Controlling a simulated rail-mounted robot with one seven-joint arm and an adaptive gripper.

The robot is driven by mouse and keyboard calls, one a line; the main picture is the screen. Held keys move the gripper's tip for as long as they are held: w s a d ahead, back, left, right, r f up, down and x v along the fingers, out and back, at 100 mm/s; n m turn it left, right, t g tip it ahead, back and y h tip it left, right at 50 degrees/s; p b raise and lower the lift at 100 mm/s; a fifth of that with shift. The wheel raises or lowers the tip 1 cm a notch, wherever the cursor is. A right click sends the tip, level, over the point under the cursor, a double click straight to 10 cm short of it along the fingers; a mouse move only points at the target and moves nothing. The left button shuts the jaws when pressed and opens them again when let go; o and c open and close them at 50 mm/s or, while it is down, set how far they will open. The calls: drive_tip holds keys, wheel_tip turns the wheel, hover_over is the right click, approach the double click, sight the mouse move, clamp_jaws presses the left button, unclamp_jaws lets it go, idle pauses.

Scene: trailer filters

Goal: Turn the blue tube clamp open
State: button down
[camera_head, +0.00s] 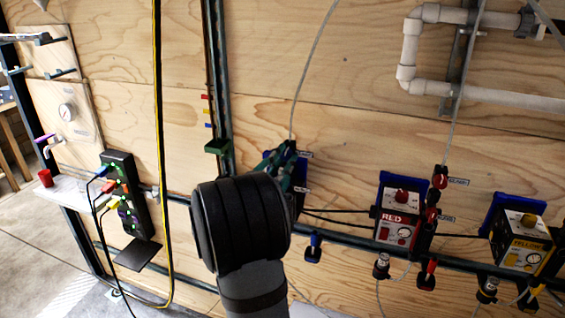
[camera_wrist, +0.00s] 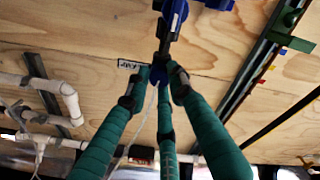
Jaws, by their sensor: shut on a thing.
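My gripper (camera_wrist: 160,78) has teal-wrapped fingers that are closed in around a small dark blue part, the blue tube clamp (camera_wrist: 157,72), beside a label on the plywood wall in the wrist view. The fingers cover most of the clamp, so how far it is turned cannot be told. A thin pale tube runs from the clamp between the fingers. In the head view my gripper (camera_head: 286,162) shows only partly, at the blue station, with my dark arm in front. The clamp is hidden there.
Another blue fitting (camera_wrist: 172,14) is close beyond the fingertips. In the head view a red filter unit (camera_head: 398,222) and a yellow one (camera_head: 524,243) stand to the right along a dark rail. A blue-handled valve (camera_head: 314,243) hangs below. White pipes (camera_head: 410,50) are at the upper right.

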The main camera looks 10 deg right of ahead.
drive_tip(key=shift+a+r+n, duration=0.15)
drive_tip(key=shift+r+n, duration=0.15)
drive_tip(key=shift+n, duration=0.9)
drive_tip(key=c, duration=1.9)
unclamp_jaws()
drive_tip(key=o, duration=0.4)
drive_tip(key=shift+f, duration=0.2)
drive_tip(key=v, duration=1.2)
